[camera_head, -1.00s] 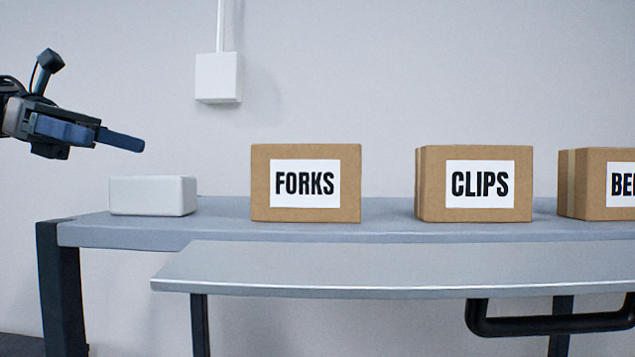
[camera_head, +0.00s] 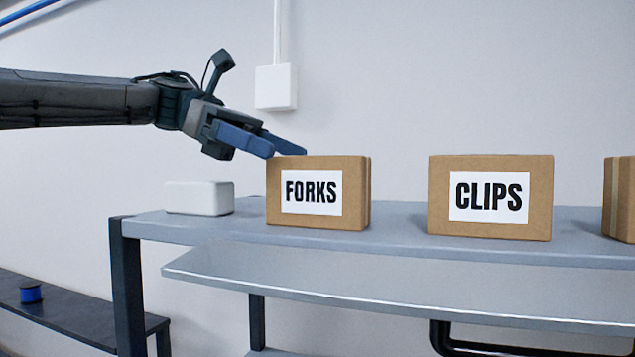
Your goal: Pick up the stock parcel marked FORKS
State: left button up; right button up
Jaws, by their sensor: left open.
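The FORKS parcel (camera_head: 355,167) is a brown cardboard box with a white label in black letters. It stands upright on the grey shelf (camera_head: 390,243), left of the middle of the head view. My left gripper (camera_head: 288,150) comes in from the left with its blue fingers apart and nothing between them. Its fingertips are at the parcel's top left edge in the picture; I cannot tell whether they touch it. My right gripper does not show.
The CLIPS parcel (camera_head: 440,200) stands to the right with a gap between. Another parcel (camera_head: 618,200) is cut off at the right edge. A white block (camera_head: 199,198) sits left of FORKS. A lower grey ledge (camera_head: 400,290) juts out in front. A blue spool (camera_head: 31,294) lies on a low dark bench.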

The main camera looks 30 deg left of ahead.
aim_at(312, 164)
pick_arm(q)
jog(key=shift+w+d, duration=0.1)
jog(key=shift+d, duration=0.3)
jog(key=p+x, duration=0.3)
jog(key=x, duration=0.1)
jog(key=shift+w+d+f, duration=0.1)
jog(key=shift+w+d, duration=0.1)
jog(key=shift+d, duration=0.05)
jog(key=shift+d+f+p, duration=0.2)
jog(key=shift+f+p, duration=0.05)
jog(key=shift+p, duration=0.05)
jog(key=shift+w+d+f, duration=0.1)
jog(key=shift+f, duration=0.05)
jog(key=c, duration=1.2)
